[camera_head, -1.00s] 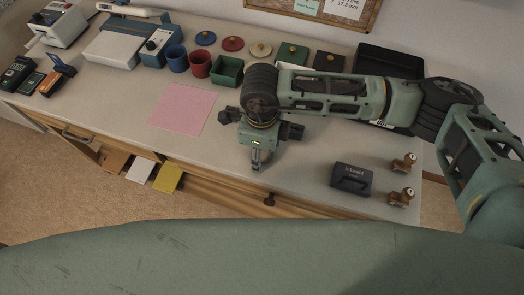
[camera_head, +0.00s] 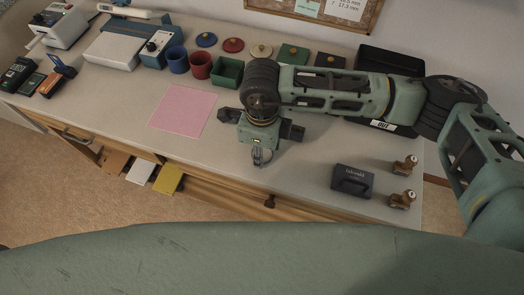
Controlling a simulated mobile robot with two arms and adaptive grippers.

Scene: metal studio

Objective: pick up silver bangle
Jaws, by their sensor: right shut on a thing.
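My right gripper (camera_head: 261,163) points down over the front middle of the counter, right of the pink sheet. It is shut on the silver bangle (camera_head: 265,155), a small pale ring shape at the fingertips. The fingers and wrist hide most of the bangle. I cannot tell whether it is clear of the counter. My left gripper is out of view.
A pink sheet (camera_head: 184,110) lies left of the gripper. Blue (camera_head: 177,60), red (camera_head: 200,65) and green (camera_head: 228,72) containers stand behind it. A dark block (camera_head: 352,181) and two small brown objects (camera_head: 404,166) (camera_head: 402,199) sit at right. The counter's front edge is close.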

